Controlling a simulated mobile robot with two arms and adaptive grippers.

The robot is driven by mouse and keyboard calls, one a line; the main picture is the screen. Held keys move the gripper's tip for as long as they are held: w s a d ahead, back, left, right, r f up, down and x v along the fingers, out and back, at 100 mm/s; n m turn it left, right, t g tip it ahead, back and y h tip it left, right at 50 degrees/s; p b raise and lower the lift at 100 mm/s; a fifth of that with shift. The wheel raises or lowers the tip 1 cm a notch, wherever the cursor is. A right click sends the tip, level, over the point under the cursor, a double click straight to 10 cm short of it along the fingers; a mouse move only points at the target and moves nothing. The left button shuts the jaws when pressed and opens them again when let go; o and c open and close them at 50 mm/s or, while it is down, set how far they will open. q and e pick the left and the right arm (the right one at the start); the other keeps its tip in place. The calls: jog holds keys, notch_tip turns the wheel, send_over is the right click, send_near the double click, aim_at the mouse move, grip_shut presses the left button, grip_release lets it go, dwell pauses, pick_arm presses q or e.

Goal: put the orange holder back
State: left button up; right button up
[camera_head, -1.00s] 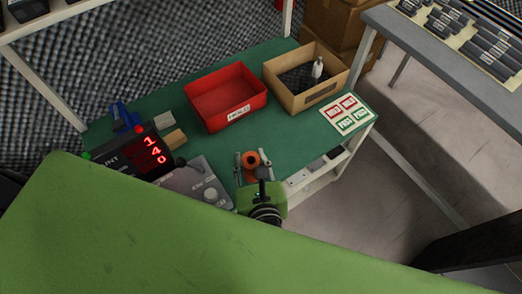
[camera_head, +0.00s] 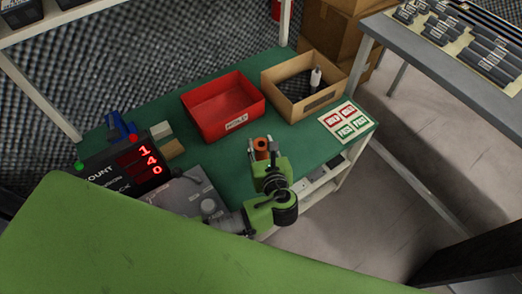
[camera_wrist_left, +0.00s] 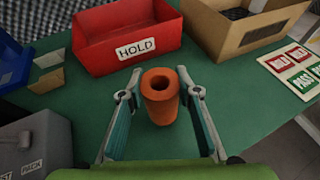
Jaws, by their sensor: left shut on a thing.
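The orange holder (camera_head: 261,144) is a short upright tube with a round hole in its top. It also shows in the left wrist view (camera_wrist_left: 161,98), over the green table top. My left gripper (camera_head: 262,152) is shut on it, with one finger on each side. I cannot tell whether the holder's base touches the table. My right gripper is not in view.
A red HOLD bin (camera_head: 223,112) and a cardboard box (camera_head: 297,108) with a white-topped bottle (camera_head: 315,77) stand behind the holder. A card of HOLD and PASS labels (camera_head: 346,120) lies at right. A counter display (camera_head: 125,165) and grey box (camera_head: 188,192) stand at left.

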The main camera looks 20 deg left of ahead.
aim_at(263, 156)
pick_arm(q)
notch_tip(263, 156, down, 3)
jog(key=shift+f, duration=0.1)
jog(key=o, duration=1.2)
jog(key=v, duration=1.2)
